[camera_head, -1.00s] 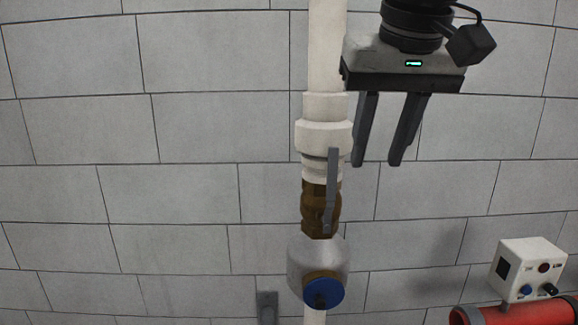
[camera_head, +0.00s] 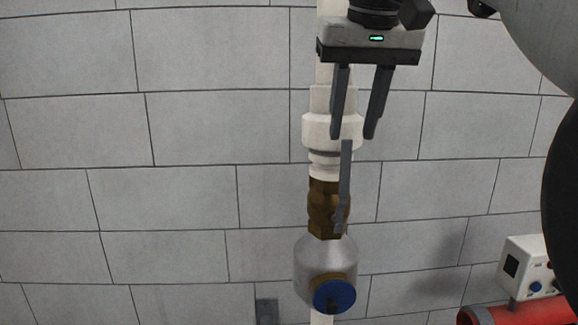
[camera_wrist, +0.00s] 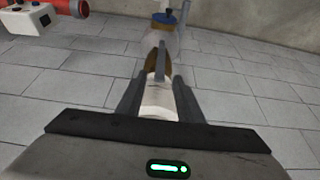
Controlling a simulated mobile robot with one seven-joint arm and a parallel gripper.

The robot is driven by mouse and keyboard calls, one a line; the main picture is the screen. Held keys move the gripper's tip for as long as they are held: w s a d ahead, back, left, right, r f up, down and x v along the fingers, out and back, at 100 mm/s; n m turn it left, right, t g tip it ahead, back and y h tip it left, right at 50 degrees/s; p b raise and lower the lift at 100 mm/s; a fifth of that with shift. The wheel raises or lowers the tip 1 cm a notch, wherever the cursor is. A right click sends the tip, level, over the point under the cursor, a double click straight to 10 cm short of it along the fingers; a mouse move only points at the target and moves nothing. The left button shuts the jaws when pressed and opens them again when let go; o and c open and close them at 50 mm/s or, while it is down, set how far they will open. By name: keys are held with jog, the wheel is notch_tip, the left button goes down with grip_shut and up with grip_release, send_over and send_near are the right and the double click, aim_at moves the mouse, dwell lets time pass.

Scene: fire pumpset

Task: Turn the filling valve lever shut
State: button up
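The filling valve lever (camera_head: 345,185) is a grey flat bar standing upright along the brown brass valve body (camera_head: 323,208) on a white vertical pipe. My gripper (camera_head: 353,136) points down with two dark fingers, spread apart and empty, in front of the white pipe fitting just above the lever's top end. In the wrist view my gripper (camera_wrist: 158,88) has its fingers on either side of the white fitting, and the lever (camera_wrist: 162,58) shows beyond, between the fingertips. The fingers do not grip the lever. Their depth from it is hard to tell.
A grey-white bulb with a blue cap (camera_head: 334,295) sits below the valve. A white control box (camera_head: 530,265) and a red pipe (camera_head: 515,314) are at lower right. A grey block wall (camera_head: 190,130) lies behind; the left side is free.

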aim_at(347, 153)
jog(key=b+x, duration=0.1)
jog(key=x, duration=0.6)
jog(key=shift+w+f, duration=0.15)
jog(key=shift+f, duration=0.05)
grip_shut()
